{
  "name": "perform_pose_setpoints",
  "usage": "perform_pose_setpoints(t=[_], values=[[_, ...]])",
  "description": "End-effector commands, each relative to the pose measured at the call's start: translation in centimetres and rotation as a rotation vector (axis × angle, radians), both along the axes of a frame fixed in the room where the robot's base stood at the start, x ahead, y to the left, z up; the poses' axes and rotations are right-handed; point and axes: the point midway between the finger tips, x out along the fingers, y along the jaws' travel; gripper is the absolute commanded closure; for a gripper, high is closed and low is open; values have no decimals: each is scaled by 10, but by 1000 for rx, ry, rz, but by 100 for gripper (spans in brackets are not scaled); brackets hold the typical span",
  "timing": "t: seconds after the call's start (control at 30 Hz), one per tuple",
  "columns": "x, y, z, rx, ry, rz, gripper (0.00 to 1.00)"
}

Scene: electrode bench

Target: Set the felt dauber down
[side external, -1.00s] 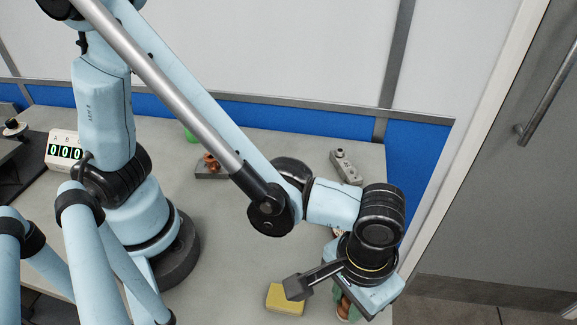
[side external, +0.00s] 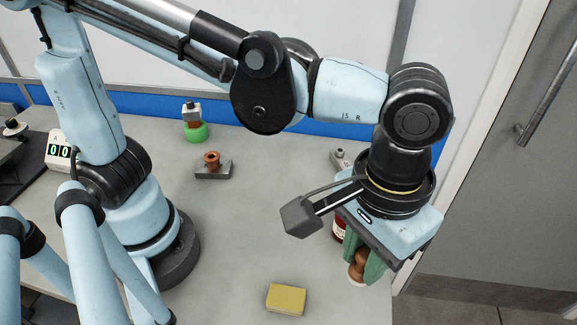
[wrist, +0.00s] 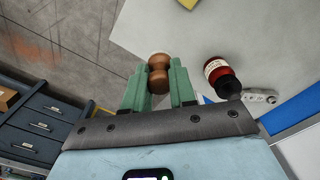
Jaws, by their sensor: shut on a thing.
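The felt dauber (wrist: 159,74) has a brown waisted wooden handle and a pale end. My gripper (wrist: 158,88) is shut on it, with a green finger on each side. In the side external view the dauber (side external: 358,264) hangs below my gripper (side external: 365,262) near the bench's right edge, partly hidden by a finger. I cannot tell exactly how far its pale end is above the bench.
A red-brown bottle (wrist: 221,77) with a dark cap stands beside my gripper. A yellow sponge (side external: 286,299) lies at the front. A grey block with a copper piece (side external: 212,166) and a green-based item (side external: 194,130) stand farther back. The middle bench (side external: 250,220) is clear.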

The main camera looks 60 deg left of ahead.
Motion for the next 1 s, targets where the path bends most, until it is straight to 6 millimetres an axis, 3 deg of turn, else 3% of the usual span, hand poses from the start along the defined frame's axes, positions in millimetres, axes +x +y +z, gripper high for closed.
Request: perform_pose_setpoints(t=[0.23,0.47,0.67,1.0], values=[[0,0,38,0,0,0,100],[34,37,37,-1,0,197,100],[67,87,37,-1,-1,440,100],[104,205,37,-3,-2,959,100]])
